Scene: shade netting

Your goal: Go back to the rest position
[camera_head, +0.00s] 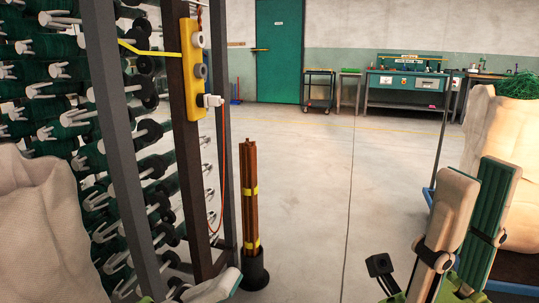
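My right gripper (484,178) reaches up from the lower right corner. Its two pale fingers with green pads and black bands stand apart, with nothing between them. It is in front of a large pale sack at the right. A small pale and green piece at the bottom edge, left of centre, looks like the tip of my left gripper (215,288). Most of that gripper is outside the picture, so its opening is hidden.
A rack of green thread spools (70,125) with dark posts fills the left, bearing a yellow control box (194,70). A brown post (250,195) stands in a black base. Pale sacks (45,225) flank both sides. The middle floor is clear toward a green door (279,50) and workbench (408,84).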

